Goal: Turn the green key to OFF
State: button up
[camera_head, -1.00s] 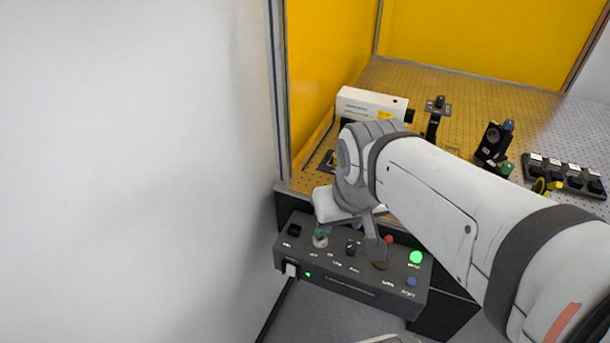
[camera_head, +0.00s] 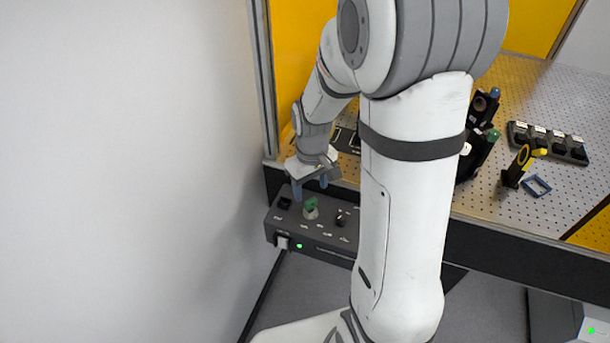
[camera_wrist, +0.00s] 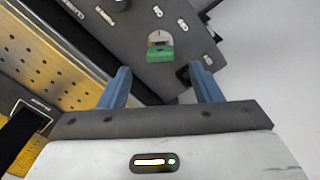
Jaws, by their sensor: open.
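The green key (camera_head: 311,204) stands in a pale round lock on the dark control box (camera_head: 330,253), near its left end. It also shows in the wrist view (camera_wrist: 160,53), beyond the fingertips and roughly between their lines. My gripper (camera_head: 310,186) is open and empty, just above and behind the key in the head view. In the wrist view its two blue fingers (camera_wrist: 166,78) are spread wide, apart from the key. My arm hides the right part of the control box.
A white wall (camera_head: 120,170) is close on the left. The perforated optical table (camera_head: 560,195) with optical mounts lies behind the box.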

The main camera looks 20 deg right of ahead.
aim_at(311, 200)
jog(key=shift+f+p, duration=0.4)
jog(key=shift+f, duration=3.45)
jog(key=shift+c, duration=0.5)
jog(key=c, duration=0.9)
jog(key=shift+m+b, duration=0.3)
jog(key=shift+m, duration=0.9)
jog(key=shift+c, duration=0.2)
